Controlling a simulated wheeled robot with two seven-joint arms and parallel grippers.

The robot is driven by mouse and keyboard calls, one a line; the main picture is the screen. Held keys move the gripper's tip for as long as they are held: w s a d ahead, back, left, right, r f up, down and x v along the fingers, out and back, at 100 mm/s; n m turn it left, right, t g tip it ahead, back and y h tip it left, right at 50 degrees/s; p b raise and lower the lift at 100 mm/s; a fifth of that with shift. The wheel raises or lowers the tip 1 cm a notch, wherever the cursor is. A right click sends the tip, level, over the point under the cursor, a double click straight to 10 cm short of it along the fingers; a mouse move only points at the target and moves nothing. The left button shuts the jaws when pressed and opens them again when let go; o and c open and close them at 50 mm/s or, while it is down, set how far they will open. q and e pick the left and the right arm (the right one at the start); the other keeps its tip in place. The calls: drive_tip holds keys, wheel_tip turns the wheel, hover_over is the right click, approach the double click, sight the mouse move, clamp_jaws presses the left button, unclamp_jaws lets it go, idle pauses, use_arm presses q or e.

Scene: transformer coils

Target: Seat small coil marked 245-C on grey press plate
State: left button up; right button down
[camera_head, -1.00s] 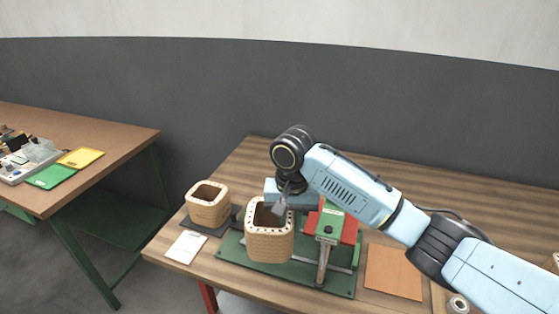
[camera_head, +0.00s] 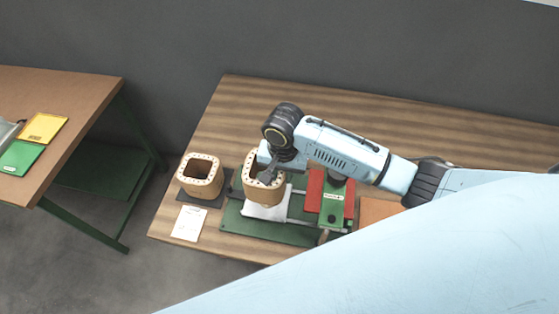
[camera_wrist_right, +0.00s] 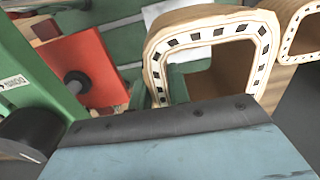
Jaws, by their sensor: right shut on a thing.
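A tan coil (camera_head: 250,182) with a rim of dark slots is held by my right gripper (camera_head: 268,177), shut on its wall. In the head view it is over the pale grey press plate (camera_head: 265,212) of the green press. I cannot tell whether it touches the plate. The gripper hides part of the coil. In the right wrist view the held coil (camera_wrist_right: 155,68) is upright, its open top close to the camera. A second tan coil (camera_head: 200,178) stands to its left and also shows in that view (camera_wrist_right: 299,38). No coil marking is legible. My left gripper is out of view.
The green press base (camera_head: 235,222) has a red block (camera_head: 315,190) and a green head (camera_head: 332,205) right of the held coil. A white card (camera_head: 188,224) lies front left. The wooden tabletop behind is clear.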

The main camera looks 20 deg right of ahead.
wheel_tip(320, 180, down, 2)
drive_tip(key=shift+s+f, duration=0.1)
drive_tip(key=shift+f, duration=1.55)
drive_tip(key=shift+a+f, duration=0.1)
drive_tip(key=shift+f, duration=0.4)
idle(0.4)
drive_tip(key=shift+f, duration=0.4)
drive_tip(key=shift+f, duration=0.5)
idle(0.4)
drive_tip(key=c, duration=1.3)
unclamp_jaws()
drive_tip(key=shift+c, duration=0.2)
drive_tip(key=shift+o, duration=0.5)
drive_tip(key=shift+s, duration=0.1)
